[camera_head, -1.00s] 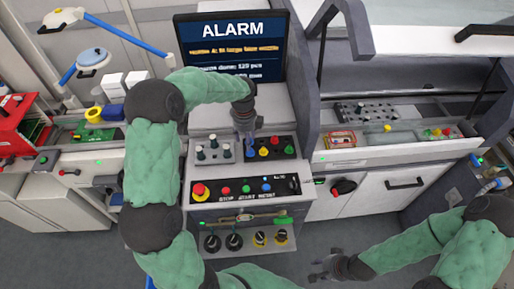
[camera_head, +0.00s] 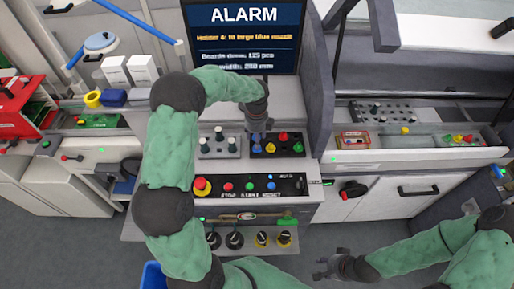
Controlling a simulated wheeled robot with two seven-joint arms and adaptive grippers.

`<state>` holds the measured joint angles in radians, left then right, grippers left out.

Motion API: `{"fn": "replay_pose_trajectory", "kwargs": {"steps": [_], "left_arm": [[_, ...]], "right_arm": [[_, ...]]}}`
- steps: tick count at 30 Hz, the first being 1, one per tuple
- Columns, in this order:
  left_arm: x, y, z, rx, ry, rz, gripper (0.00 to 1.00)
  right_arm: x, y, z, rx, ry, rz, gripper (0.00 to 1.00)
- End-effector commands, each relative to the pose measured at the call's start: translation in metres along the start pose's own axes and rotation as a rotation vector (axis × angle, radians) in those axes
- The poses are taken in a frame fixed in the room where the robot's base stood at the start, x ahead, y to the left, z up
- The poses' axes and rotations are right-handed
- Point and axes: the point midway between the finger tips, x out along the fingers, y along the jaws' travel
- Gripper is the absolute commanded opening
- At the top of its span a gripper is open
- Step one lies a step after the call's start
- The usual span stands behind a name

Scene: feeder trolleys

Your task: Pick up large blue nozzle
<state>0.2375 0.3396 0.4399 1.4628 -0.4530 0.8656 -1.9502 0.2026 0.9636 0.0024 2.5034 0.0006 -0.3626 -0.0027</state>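A black tray (camera_head: 292,152) on the machine's ledge holds several coloured nozzles. A blue nozzle (camera_head: 257,148) stands at its left front, beside a yellow one. My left gripper (camera_head: 259,128) points down just above and behind the blue nozzle. Its fingers are too small and dark to tell whether they are open or touch anything. My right gripper (camera_head: 322,268) is low at the front, away from the tray, with its fingers apart and empty.
A grey tray (camera_head: 220,148) with dark and white nozzles stands left of the black one. A button panel (camera_head: 250,187) lies in front. An ALARM screen (camera_head: 245,38) rises behind. A trolley drawer (camera_head: 420,155) with parts is at the right. Knobs (camera_head: 235,240) sit below.

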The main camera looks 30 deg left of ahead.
Motion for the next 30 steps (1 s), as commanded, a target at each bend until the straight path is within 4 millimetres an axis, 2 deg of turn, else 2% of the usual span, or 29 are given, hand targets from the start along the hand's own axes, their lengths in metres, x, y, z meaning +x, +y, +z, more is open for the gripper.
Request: {"fn": "replay_pose_trajectory", "kwargs": {"steps": [9, 17, 21, 23, 30], "left_arm": [[0.043, -0.001, 0.000, -0.001, 0.002, 0.002, 0.54], [0.045, -0.002, 0.000, -0.001, 0.000, 0.000, 0.54], [0.045, -0.002, 0.000, 0.000, 0.001, 0.001, 0.15], [0.045, -0.002, 0.000, 0.000, 0.000, 0.000, 0.00], [0.046, -0.002, 0.000, 0.000, 0.001, 0.001, 0.00]], "right_arm": [[0.004, 0.001, 0.000, 0.000, 0.000, 0.000, 0.40], [0.004, 0.001, 0.000, 0.000, 0.000, 0.000, 0.40], [0.004, 0.001, 0.000, 0.000, 0.000, 0.000, 0.40], [0.004, 0.001, 0.000, 0.000, 0.000, 0.000, 0.40], [0.004, 0.001, 0.000, 0.000, 0.000, 0.000, 0.40]]}}
